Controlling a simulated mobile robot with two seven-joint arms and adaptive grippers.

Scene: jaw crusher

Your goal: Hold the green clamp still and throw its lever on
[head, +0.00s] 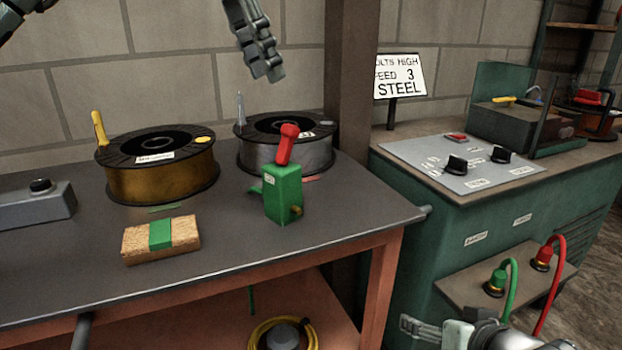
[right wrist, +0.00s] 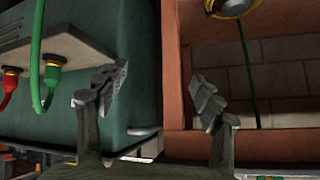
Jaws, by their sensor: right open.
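The green clamp (head: 283,192) stands upright on the dark bench top, near its right end. Its red lever (head: 287,145) sticks up from the top, leaning slightly right. A small brass-coloured fitting shows low on its right side. My left gripper (head: 270,70) hangs in the air at the top of the head view, behind and above the clamp, apart from it; its fingers overlap, so its opening cannot be told. My right gripper (head: 425,330) is low at the bottom right, off the bench. In the right wrist view (right wrist: 160,97) its fingers are spread with nothing between them.
A copper-coloured spool (head: 160,182) and a grey spool (head: 300,160) stand behind the clamp. The green machine (head: 480,215), with red and green cables, stands to the right. The bench front near the clamp is clear.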

